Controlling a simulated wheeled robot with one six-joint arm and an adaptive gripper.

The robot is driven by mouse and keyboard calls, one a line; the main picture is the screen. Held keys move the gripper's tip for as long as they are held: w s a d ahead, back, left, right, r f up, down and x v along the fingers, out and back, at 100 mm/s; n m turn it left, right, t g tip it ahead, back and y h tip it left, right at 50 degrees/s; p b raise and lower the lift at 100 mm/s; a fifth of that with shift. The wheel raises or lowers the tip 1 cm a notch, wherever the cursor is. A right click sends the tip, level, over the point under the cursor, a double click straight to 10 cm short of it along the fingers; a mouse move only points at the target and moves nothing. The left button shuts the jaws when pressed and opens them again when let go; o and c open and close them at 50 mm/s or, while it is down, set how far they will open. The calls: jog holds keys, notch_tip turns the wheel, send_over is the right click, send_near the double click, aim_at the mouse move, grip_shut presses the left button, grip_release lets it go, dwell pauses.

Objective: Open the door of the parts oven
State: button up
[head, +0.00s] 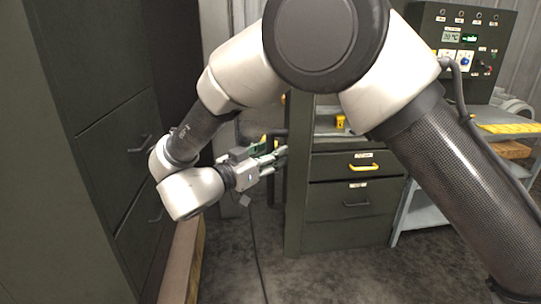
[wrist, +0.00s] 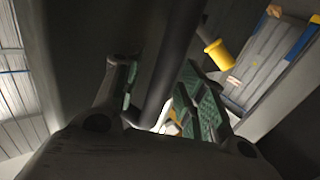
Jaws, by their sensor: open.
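My gripper (head: 282,156) is open, at the front left edge of a dark green-grey cabinet in the head view. In the wrist view a dark round bar (wrist: 176,62), which looks like a door handle, runs between the two green-padded fingers (wrist: 160,92). I cannot tell whether the pads touch it. My arm hides much of the cabinet's upper part, so the oven door and how far it is open cannot be made out. A control panel (head: 462,50) with a lit display stands at the upper right in the head view.
A drawer with a yellow handle (head: 363,167) and one with a dark handle (head: 357,204) lie below. A tall dark cabinet (head: 105,150) stands close on the left, a wooden board (head: 184,262) at its foot. Bare floor (head: 250,270) lies between. A cart (head: 418,212) is at right.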

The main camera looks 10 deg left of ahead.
jog(key=v, duration=1.2)
